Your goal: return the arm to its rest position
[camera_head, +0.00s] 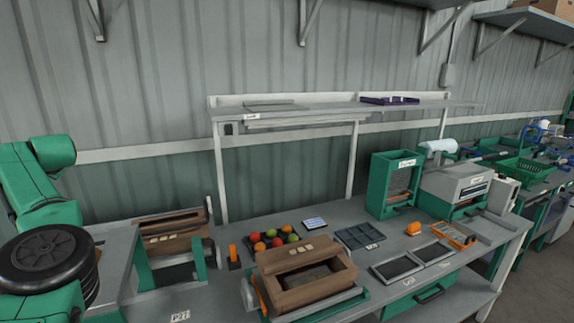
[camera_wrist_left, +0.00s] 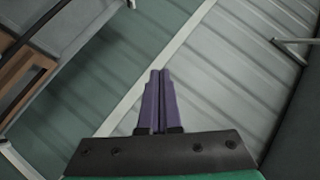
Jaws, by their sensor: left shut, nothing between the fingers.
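My left arm is the green one at the left edge of the head view, bent beside the bench; its gripper does not show there. In the left wrist view my left gripper (camera_wrist_left: 160,92) has its two purple fingers together and holds nothing. Behind it are the corrugated wall (camera_wrist_left: 225,70) and a pale rail (camera_wrist_left: 150,75). The fingers appear clear of any object. My right gripper is in neither view.
A raised shelf (camera_head: 335,108) spans the back.

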